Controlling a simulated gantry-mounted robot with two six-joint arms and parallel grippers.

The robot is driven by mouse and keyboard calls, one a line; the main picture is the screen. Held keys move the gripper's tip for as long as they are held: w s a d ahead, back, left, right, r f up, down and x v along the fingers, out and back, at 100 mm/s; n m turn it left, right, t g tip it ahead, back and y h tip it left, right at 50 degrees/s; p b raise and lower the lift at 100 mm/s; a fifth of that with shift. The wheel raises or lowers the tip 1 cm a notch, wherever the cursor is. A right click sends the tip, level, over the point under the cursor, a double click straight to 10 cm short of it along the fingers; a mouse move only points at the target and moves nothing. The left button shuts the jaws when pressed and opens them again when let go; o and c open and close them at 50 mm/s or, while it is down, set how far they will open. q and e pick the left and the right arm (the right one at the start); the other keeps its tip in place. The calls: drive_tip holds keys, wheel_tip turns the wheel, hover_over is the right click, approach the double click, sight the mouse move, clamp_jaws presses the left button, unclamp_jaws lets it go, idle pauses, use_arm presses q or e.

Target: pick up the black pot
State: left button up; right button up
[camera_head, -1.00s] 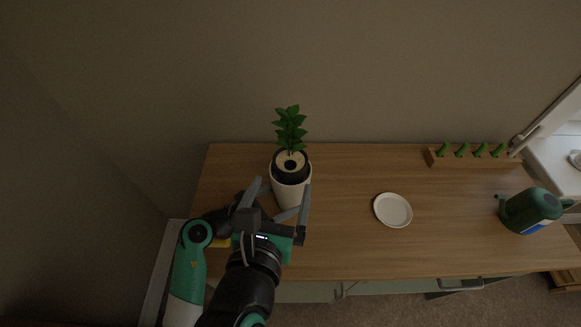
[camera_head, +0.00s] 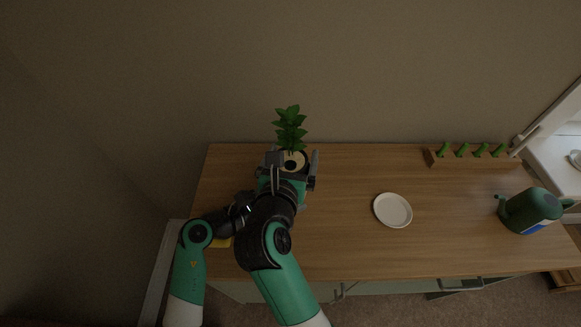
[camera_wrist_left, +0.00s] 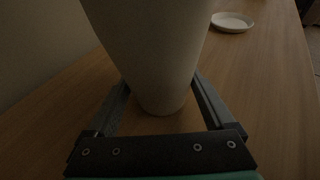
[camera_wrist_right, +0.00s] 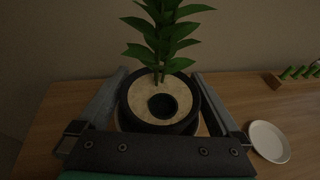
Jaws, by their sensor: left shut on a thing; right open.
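The black pot (camera_wrist_right: 150,127) holds a leafy green plant (camera_head: 290,125) in pale soil with a dark round hole. It sits upright inside a white outer planter (camera_wrist_left: 150,45) at the table's back left. My right gripper (camera_head: 293,157) is open above the planter, and in the right wrist view (camera_wrist_right: 160,76) its fingers lie on both sides of the black pot; I cannot tell whether they touch it. My left gripper (camera_wrist_left: 163,82) is shut on the white planter, low on its sides. In the head view my right arm hides most of the planter and the left gripper.
A white plate (camera_head: 393,210) lies on the wooden table (camera_head: 350,175) to the right. A green watering can (camera_head: 530,210) stands at the right end, and a wooden rack with green pegs (camera_head: 470,157) at the back.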

drive_tip(key=shift+w+f, duration=0.1)
drive_tip(key=shift+w, duration=0.15)
drive_tip(key=c, duration=1.4)
drive_tip(key=shift+o, duration=0.2)
wheel_tip(320, 180, up, 10)
drive_tip(key=shift+r, duration=0.1)
use_arm(q)
drive_tip(key=o, duration=0.7)
drive_tip(key=v, duration=1.2)
drive_tip(key=shift+s+r, duration=0.1)
use_arm(e)
drive_tip(key=shift+s, duration=0.1)
